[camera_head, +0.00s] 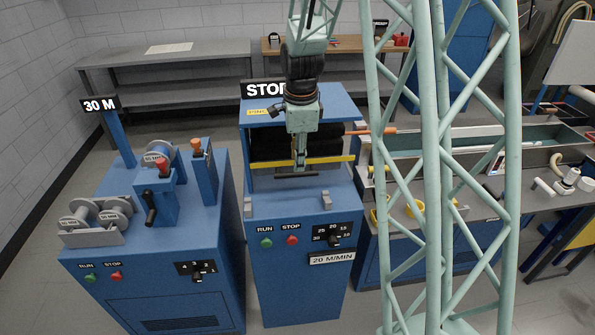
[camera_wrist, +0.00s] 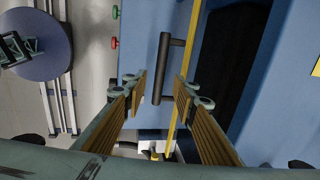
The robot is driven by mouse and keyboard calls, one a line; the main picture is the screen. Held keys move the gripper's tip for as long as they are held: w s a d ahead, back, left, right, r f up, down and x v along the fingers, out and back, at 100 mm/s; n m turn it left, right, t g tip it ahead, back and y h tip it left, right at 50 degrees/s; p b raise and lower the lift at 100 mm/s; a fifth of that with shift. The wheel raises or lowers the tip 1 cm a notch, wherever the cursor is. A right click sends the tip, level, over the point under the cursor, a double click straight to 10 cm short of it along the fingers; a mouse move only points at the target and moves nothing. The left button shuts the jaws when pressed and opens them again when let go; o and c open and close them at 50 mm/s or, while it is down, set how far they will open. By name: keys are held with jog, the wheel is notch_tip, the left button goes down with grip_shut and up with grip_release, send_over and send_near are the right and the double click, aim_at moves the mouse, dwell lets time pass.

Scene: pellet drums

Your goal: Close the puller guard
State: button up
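The puller is the blue machine (camera_head: 298,215) in the middle of the head view, with a STOP sign above its opening. Its guard shows a yellow edge strip (camera_head: 330,160), also seen in the wrist view (camera_wrist: 196,30), and a dark bar handle (camera_wrist: 164,60). The handle also shows in the head view (camera_head: 284,177), just below the yellow strip. Black rollers show in the opening above the strip. My gripper (camera_wrist: 160,90) is open and empty, its fingertips on either side of the handle's line in the wrist view. I cannot tell whether they touch it.
Green and red buttons and a dial sit on the puller's front panel. A blue winder (camera_head: 150,240) marked 30 M stands to the left. A trough and bench (camera_head: 480,150) lie to the right, partly behind my pale green lattice column. Floor shows between the machines.

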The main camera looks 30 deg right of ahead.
aim_at(297, 173)
jog(key=shift+w+d+f, duration=0.1)
jog(key=shift+w+f, duration=0.1)
jog(key=shift+f, duration=0.75)
jog(key=shift+w+d+f, duration=0.1)
jog(key=shift+w+f, duration=0.05)
jog(key=shift+f, duration=0.85)
jog(key=shift+w+f, duration=0.2)
jog(key=shift+f, duration=0.75)
grip_shut()
